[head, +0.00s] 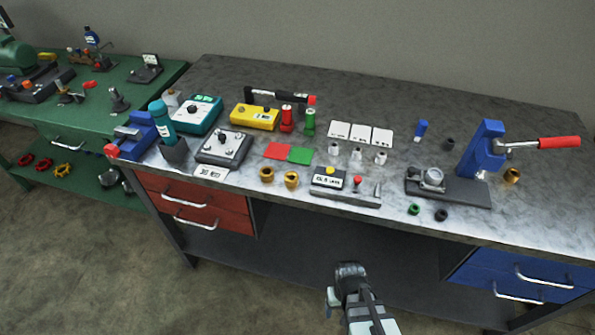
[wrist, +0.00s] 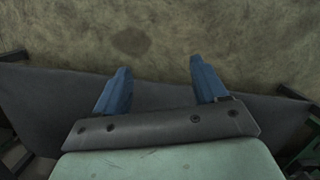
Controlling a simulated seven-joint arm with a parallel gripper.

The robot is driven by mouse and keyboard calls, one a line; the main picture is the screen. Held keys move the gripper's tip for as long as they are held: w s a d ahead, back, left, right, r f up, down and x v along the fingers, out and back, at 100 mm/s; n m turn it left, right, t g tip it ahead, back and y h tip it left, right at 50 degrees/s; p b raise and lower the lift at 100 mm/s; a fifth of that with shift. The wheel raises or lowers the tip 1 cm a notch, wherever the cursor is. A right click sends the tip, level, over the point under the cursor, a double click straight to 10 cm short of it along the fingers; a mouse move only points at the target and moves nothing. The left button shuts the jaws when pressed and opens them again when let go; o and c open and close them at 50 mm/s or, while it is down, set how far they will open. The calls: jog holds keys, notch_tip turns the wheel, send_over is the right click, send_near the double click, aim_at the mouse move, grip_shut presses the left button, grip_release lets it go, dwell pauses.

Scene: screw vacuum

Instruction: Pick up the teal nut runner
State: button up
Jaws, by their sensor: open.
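The teal nut runner (head: 160,117) stands upright, leaning a little, in a dark holder (head: 174,152) at the left end of the grey workbench, close beside a blue vise (head: 139,130). Its lower part is hidden in the holder. My gripper (head: 349,268) is low in front of the bench, below the top's front edge, to the right of the nut runner and well apart from it. In the wrist view my gripper (wrist: 158,68) has its two blue fingers spread with nothing between them. The nut runner does not show in the wrist view.
A grey box with a knob (head: 224,148) and a teal box (head: 196,114) stand right of the nut runner. A blue press (head: 480,150) with a red handle stands at the right. The floor (wrist: 150,35) and dark lower shelf (wrist: 40,95) show below my gripper.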

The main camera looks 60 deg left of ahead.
jog(key=s+a+r+n+g+y, duration=0.1)
jog(key=s+a+r+n+y, duration=0.15)
jog(key=s+a+r, duration=0.7)
jog(key=s+a+r+n+y, duration=0.2)
jog(key=s+a+r+y, duration=0.3)
jog(key=s+a, duration=0.7)
jog(key=s+a+r+n+g+y, duration=0.1)
jog(key=s+a+r+n+y, duration=0.15)
jog(key=s+a+r, duration=0.85)
jog(key=m+t+y, duration=0.2)
jog(key=t+y, duration=0.1)
jog(key=y, duration=0.9)
send_near(162, 124)
jog(key=a, duration=0.2)
jog(key=a+r, duration=0.1)
jog(key=a, duration=0.4)
jog(key=shift+a+r, duration=0.25)
jog(key=shift+a, duration=0.1)
jog(key=shift+w+a+r, duration=0.1)
jog(key=shift+a+r, duration=0.05)
jog(key=shift+a, duration=0.85)
jog(key=shift+a+r, duration=0.2)
jog(key=shift+a, duration=0.8)
jog(key=shift+w+a+r, duration=0.1)
jog(key=shift+a+r, duration=0.05)
jog(key=shift+a, duration=0.85)
